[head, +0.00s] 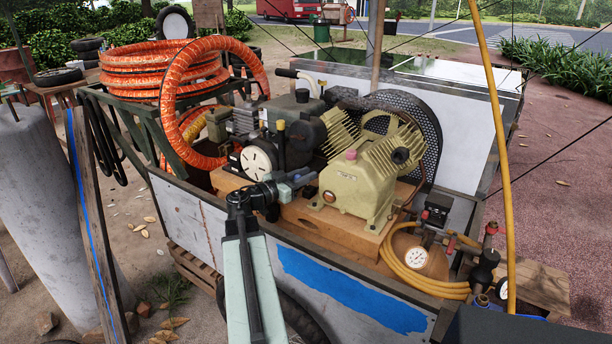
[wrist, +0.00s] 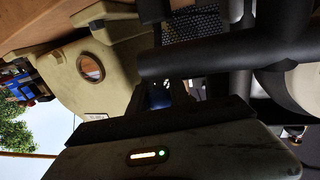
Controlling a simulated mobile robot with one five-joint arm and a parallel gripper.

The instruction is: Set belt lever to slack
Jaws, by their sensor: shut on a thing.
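My gripper (head: 292,183) is at the near side of the engine and compressor on the cart, just left of the tan compressor block (head: 358,185). It is shut on a dark bar, which seems to be the belt lever. In the wrist view a black rounded bar (wrist: 195,60) lies across in front of my gripper (wrist: 190,97). The jaws and the engine hide much of the lever, so its exact angle is unclear. The black mesh belt guard (head: 425,125) stands behind the compressor.
Orange hose coils (head: 135,75) sit on the cart's left side. A pressure gauge (head: 417,258), valves and a yellow hose (head: 440,288) are at the right. The cart's near wall (head: 350,290) runs below my arm.

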